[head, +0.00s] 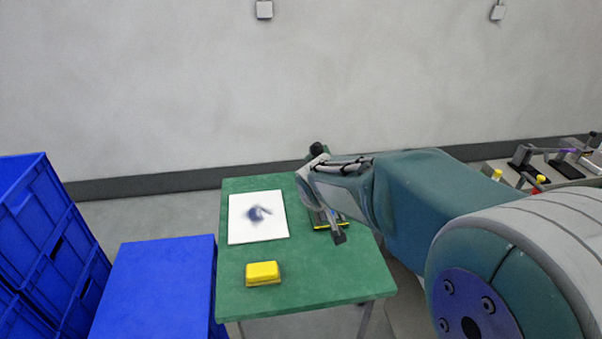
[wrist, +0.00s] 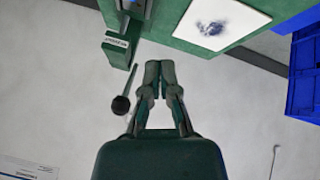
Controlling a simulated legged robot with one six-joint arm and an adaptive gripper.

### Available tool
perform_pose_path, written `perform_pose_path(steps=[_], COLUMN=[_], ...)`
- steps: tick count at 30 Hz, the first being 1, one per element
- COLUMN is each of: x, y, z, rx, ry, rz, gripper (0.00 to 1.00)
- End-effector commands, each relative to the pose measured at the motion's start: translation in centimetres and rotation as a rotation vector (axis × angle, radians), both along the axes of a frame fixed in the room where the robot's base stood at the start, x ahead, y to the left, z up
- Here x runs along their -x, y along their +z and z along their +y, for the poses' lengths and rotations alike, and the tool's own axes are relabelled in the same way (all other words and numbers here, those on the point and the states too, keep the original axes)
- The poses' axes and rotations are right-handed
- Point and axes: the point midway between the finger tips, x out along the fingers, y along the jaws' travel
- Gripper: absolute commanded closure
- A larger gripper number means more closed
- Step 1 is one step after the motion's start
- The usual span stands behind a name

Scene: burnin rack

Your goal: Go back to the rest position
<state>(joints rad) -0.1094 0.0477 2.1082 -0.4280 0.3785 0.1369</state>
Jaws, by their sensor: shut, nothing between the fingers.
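My gripper (wrist: 158,72) is in the wrist view with its two fingers drawn together and nothing between them. A rod with a black ball knob (wrist: 121,105) is just to the left of the fingers in that view, apart from them. It joins a green device (wrist: 117,45) on the table. In the head view the black knob (head: 316,148) stands above the table's far right edge. My arm comes in from the right and hides much of the device there. The fingertips are hard to make out in the head view.
The green table (head: 320,289) holds a white sheet (head: 240,231) with a dark smudge and a yellow block (head: 263,272). Blue crates (head: 35,225) and a blue box (head: 160,290) stand left. More equipment (head: 535,160) is at the far right. Floor is clear behind the table.

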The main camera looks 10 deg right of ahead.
Motion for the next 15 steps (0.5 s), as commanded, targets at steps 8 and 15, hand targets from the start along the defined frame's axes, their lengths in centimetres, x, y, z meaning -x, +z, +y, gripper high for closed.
perform_pose_path(steps=[8, 15], x=[2.8, 9.2], y=[1.9, 4.5], z=[-1.0, -2.5], rx=[-0.018, -0.071], ry=[-0.045, -0.131], rz=[0.006, 0.037], gripper=[1.00, 1.00])
